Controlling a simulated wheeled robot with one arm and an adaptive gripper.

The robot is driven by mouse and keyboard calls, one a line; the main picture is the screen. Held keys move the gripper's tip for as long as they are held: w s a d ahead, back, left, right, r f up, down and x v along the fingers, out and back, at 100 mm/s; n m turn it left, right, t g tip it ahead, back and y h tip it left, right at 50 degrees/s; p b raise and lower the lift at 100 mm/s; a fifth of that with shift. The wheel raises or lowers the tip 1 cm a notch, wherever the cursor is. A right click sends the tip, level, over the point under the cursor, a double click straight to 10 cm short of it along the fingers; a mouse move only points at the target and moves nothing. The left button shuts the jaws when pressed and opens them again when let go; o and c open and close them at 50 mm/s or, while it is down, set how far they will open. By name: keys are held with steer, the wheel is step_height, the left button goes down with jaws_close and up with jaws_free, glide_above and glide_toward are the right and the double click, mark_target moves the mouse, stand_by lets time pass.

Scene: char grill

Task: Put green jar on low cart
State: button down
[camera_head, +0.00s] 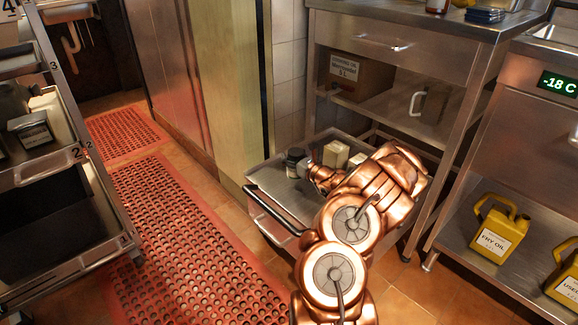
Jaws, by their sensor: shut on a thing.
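The low cart (268,180) is a grey metal cart with a black handle, standing in the middle beside the steel counter. My copper arm reaches over it from the front, and my gripper (303,168) is at the cart's left part, just above or at its top. The gripper is shut on a small dark jar (294,158) with a pale label or band. The jar looks upright. Its green colour is hard to make out, and I cannot tell whether its base touches the cart top.
Pale blocks (336,153) stand on the cart right of the jar. A cardboard box (355,76) sits on the counter's shelf behind. A yellow oil jug (497,230) is on the right shelf. A drawer rack (62,165) stands left; the red mat (175,240) is clear.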

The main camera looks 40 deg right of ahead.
steer(key=shift+f+b, duration=1.15)
steer(key=shift+f, duration=0.65)
steer(key=shift+r, duration=0.1)
steer(key=shift+c, duration=1)
jaws_free()
steer(key=shift+s+d+p, duration=0.1)
steer(key=shift+s+p, duration=0.2)
steer(key=shift+s, duration=0.05)
steer(key=s+p, duration=0.4)
steer(key=s, duration=0.7)
steer(key=shift+s+a, duration=0.15)
steer(key=shift+a, duration=0.05)
